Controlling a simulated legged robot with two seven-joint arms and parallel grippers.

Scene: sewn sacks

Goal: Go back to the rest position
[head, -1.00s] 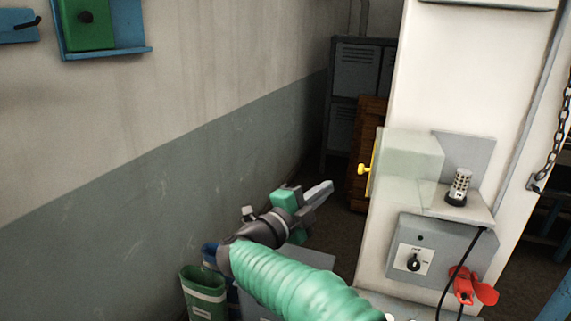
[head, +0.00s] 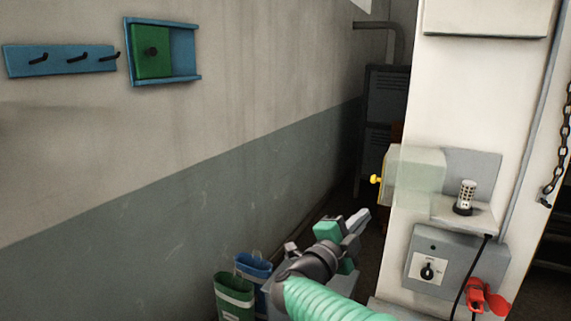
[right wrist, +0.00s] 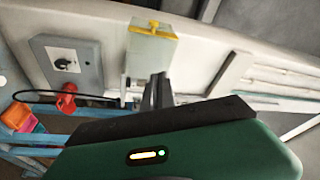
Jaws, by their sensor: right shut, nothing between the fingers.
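My right gripper (head: 358,219) shows low in the head view, at the end of my arm with the green ribbed sleeve. Its fingers are together with nothing between them. It stands in front of and left of the white machine column, apart from it as far as the head view shows. In the right wrist view the closed grey fingers (right wrist: 158,90) point up toward the column's clear box. My left gripper is not in the head view.
The white column carries a clear box (head: 420,170) with a yellow knob (head: 376,179), a switch panel (head: 428,270) and a red plug (head: 478,294). A green sack (head: 234,296) and a blue sack (head: 253,266) stand by the wall. A hook rail (head: 60,60) and a green-doored box (head: 152,52) hang there.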

